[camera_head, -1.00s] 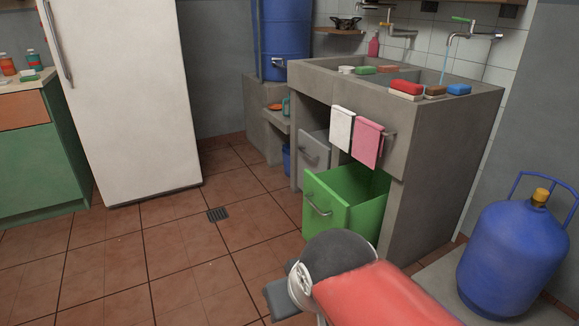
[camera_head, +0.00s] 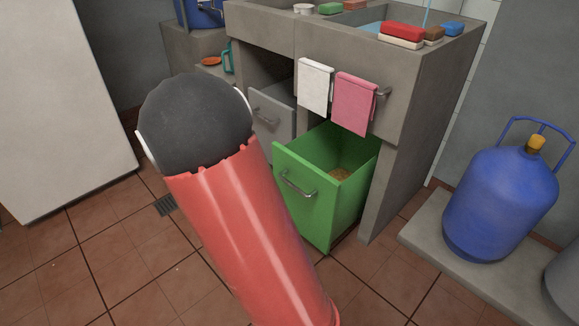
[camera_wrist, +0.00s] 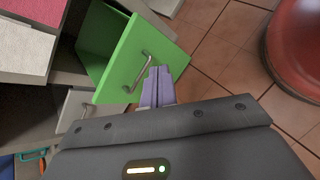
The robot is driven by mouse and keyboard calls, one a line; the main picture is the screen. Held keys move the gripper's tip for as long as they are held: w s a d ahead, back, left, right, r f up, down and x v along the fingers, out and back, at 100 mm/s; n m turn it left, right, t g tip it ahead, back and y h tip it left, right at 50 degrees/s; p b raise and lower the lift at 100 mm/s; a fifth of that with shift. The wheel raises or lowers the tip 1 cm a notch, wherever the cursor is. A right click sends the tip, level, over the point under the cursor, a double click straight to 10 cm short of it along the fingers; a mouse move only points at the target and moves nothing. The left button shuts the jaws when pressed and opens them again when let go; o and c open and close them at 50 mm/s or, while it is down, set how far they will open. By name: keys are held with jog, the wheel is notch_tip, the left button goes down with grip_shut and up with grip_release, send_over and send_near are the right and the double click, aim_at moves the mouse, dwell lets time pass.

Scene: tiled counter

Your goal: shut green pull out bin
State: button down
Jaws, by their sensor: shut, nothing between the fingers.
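The green pull-out bin (camera_head: 309,205) stands pulled out from under the concrete sink counter, with its open top showing something brown inside. Its metal bar handle (camera_head: 298,187) is on the front panel. In the wrist view the green bin (camera_wrist: 128,57) shows its front panel and handle (camera_wrist: 140,72). My gripper (camera_wrist: 158,72) is shut and empty, its purple fingertips beside the handle and over the front panel's lower edge; I cannot tell whether they touch it. In the head view my arm hides the gripper.
A grey pull-out bin (camera_head: 272,122) sits left of the green one. A white towel (camera_head: 315,85) and a pink towel (camera_head: 355,102) hang from a rail above. A blue gas cylinder (camera_head: 500,200) stands on a slab at right. The tiled floor in front is clear.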

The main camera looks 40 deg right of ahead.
aim_at(298, 162)
jog(key=w+d+f+n+t+h, duration=0.4)
jog(key=w+f+n+h, duration=0.4)
jog(key=w+f+n, duration=0.15)
jog(key=shift+n, duration=0.25)
jog(key=d, duration=0.4)
jog(key=w+d, duration=0.1)
jog(key=d, duration=0.9)
jog(key=shift+w+r, duration=0.25)
jog(key=shift+w, duration=0.05)
jog(key=w+d+b, duration=0.1)
jog(key=d+b, duration=0.4)
jog(key=d, duration=1.5)
jog(key=shift+w+d+r, duration=0.15)
jog(key=shift+w+d, duration=0.1)
jog(key=shift+w, duration=0.1)
jog(key=shift+d+r, duration=0.1)
